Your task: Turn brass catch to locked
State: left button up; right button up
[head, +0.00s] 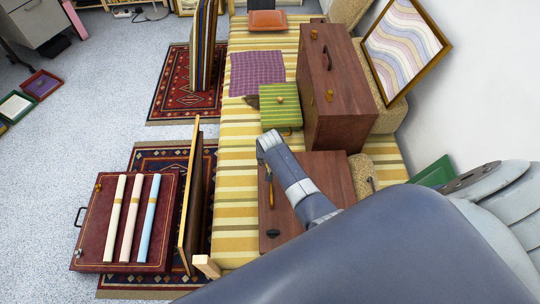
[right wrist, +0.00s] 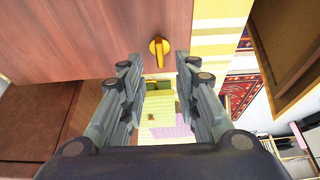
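In the right wrist view, a brass catch (right wrist: 158,46) sits on a reddish-brown wooden face close to its edge. Its short lever points down in that picture, towards my palm. My right gripper (right wrist: 158,62) is open, with one finger on each side of the catch's lower end; I see no clear contact. In the head view, my right gripper (head: 266,143) reaches over the far left corner of a low wooden case (head: 335,172) and hides part of it. An orange-brown handle (head: 270,193) and a black catch (head: 273,233) show on that case. My left gripper is not in view.
A taller wooden case (head: 345,105) with brass catches stands just beyond. A green striped box (head: 280,104) and purple cloth (head: 257,72) lie on the yellow striped cover (head: 237,180). A framed panel (head: 190,200) stands upright at left, beside a maroon case (head: 95,225).

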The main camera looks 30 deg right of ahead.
jog(key=shift+v, duration=2.85)
jog(key=shift+s+f, duration=0.1)
